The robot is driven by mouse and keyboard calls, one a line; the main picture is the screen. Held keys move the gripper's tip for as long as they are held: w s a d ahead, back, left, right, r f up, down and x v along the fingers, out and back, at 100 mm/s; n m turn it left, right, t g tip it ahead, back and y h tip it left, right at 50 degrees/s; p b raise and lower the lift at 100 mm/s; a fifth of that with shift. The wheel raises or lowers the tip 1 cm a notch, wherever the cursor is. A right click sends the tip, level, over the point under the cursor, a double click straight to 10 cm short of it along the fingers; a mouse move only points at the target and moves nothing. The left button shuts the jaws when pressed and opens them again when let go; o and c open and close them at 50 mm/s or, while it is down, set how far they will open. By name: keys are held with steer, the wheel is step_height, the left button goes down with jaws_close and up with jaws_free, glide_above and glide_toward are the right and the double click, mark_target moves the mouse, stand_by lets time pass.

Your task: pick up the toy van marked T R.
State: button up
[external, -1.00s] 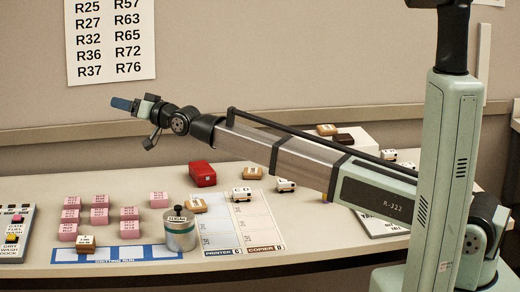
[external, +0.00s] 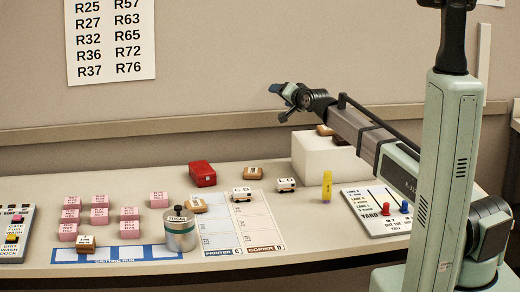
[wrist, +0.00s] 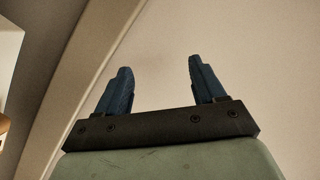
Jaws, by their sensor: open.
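Several small toy vans are in the external view, and I cannot read T R on any of them. White vans marked C D (external: 241,194) and L D (external: 286,185) stand mid-table. Tan vans stand beside the canister (external: 197,206), behind the printer card (external: 252,173) and on the blue strip (external: 86,243). A tan van (external: 325,130) and a dark brown van (external: 340,139) sit on the white box (external: 318,160), partly hidden by my arm. My gripper (external: 274,88) is raised above and left of that box, apart from everything. The wrist view shows its blue fingers (wrist: 158,66) open and empty against the wall.
A red box (external: 202,174), a sugar canister (external: 180,233), pink blocks (external: 100,215) and a yellow marker (external: 327,186) stand on the table. The yard panel (external: 377,211) with levers is at right. The back left of the table is clear.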

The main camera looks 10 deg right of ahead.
steer(key=d+f+m+g+h, duration=0.2)
steer(key=d+f+m+g, duration=0.1)
steer(key=d, duration=0.9)
steer(key=d+f+m+g+h, duration=0.1)
steer(key=d+f+m+g, duration=0.2)
steer(key=d, duration=0.8)
steer(key=d+f+m+g+h, duration=0.2)
steer(key=d+f+m+g, duration=0.15)
steer(key=d, duration=0.85)
steer(key=s+d+r+m+g, duration=0.2)
steer(key=s+r+m+g, duration=0.15)
steer(key=g, duration=0.25)
steer(key=shift+n+t, duration=0.25)
steer(key=shift+n, duration=0.15)
steer(key=f, duration=0.8)
steer(key=shift+s+f, duration=0.15)
steer(key=shift+s, duration=0.25)
steer(key=shift+w+a+f, duration=0.1)
steer(key=shift+w+f, duration=0.05)
steer(key=shift+f, duration=1.4)
steer(key=shift+w+f, duration=0.1)
steer(key=shift+f, duration=1.4)
